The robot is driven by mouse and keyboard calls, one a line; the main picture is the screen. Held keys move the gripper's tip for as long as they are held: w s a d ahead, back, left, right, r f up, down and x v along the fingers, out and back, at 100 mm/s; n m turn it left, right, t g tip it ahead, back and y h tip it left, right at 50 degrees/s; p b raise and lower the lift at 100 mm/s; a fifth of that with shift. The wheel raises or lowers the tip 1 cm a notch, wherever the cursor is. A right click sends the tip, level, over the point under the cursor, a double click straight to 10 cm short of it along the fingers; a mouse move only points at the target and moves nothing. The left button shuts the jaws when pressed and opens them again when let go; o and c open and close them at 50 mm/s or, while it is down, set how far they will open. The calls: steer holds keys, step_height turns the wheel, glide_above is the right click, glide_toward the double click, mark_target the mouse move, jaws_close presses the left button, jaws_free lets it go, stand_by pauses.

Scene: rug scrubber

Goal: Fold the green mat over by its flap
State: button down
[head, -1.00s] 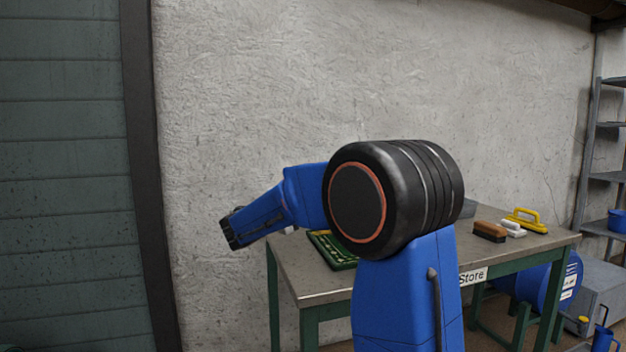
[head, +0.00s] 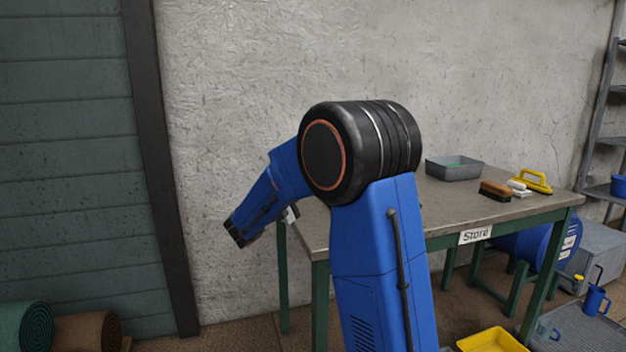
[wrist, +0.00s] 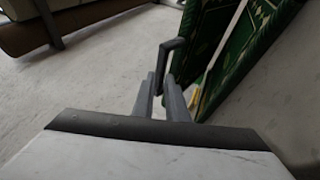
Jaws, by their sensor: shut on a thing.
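In the wrist view, the green mat (wrist: 258,38) has pale markings and stands at the upper right. Its two panels make a V, with a narrow gap between them, so it looks partly folded. A dark grey loop-shaped flap handle (wrist: 172,47) is by the left panel. My gripper (wrist: 163,86) is shut on this handle, its fingers on either side of the lower part. In the head view, my arm hides the mat and the gripper's fingers.
The table (head: 413,217) carries a grey tray (head: 454,168), a brown brush (head: 495,190) and a yellow-handled tool (head: 532,180). A yellow tub (head: 492,340) is on the floor at front. Rolled rugs (head: 90,331) lie at lower left. Bare tabletop shows before the tray.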

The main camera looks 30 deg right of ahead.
steer(key=c, duration=1.9)
jaws_free()
steer(key=shift+o, duration=0.2)
steer(key=v, duration=1.7)
steer(key=shift+a, duration=0.2)
steer(key=shift+f, duration=0.1)
steer(key=shift+s+f, duration=0.1)
steer(key=s+a+f, duration=0.1)
steer(key=s+f, duration=0.2)
steer(key=f, duration=0.6)
steer(key=s+a+f, duration=0.2)
steer(key=s+f, duration=0.2)
steer(key=f, duration=0.5)
steer(key=shift+a, duration=0.2)
steer(key=shift+f, duration=0.1)
